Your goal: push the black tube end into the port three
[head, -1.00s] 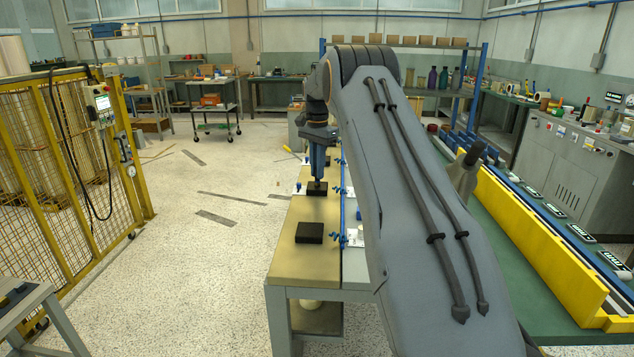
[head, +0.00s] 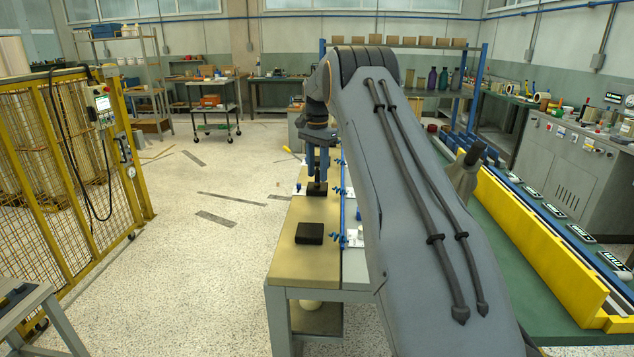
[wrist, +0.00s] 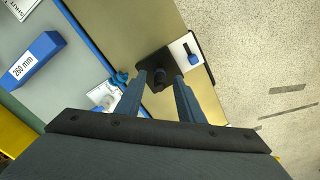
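My gripper (head: 317,178) points down over the far black block (head: 317,189) on the tan bench top. In the wrist view its two blue fingers (wrist: 163,82) are spread, with a gap on each side of a short black piece (wrist: 160,77). This piece, which looks like the black tube end, stands at the black block (wrist: 146,66) between the fingertips. How deep it sits is hidden by the steep view. No port number can be read, so I cannot tell which port is three.
A second black block (head: 309,233) lies nearer on the bench (head: 290,262). A blue block marked 260 mm (wrist: 35,60) and a white plate with a blue piece (wrist: 186,48) lie near the gripper. Blue fittings (head: 340,239) line the bench's right side.

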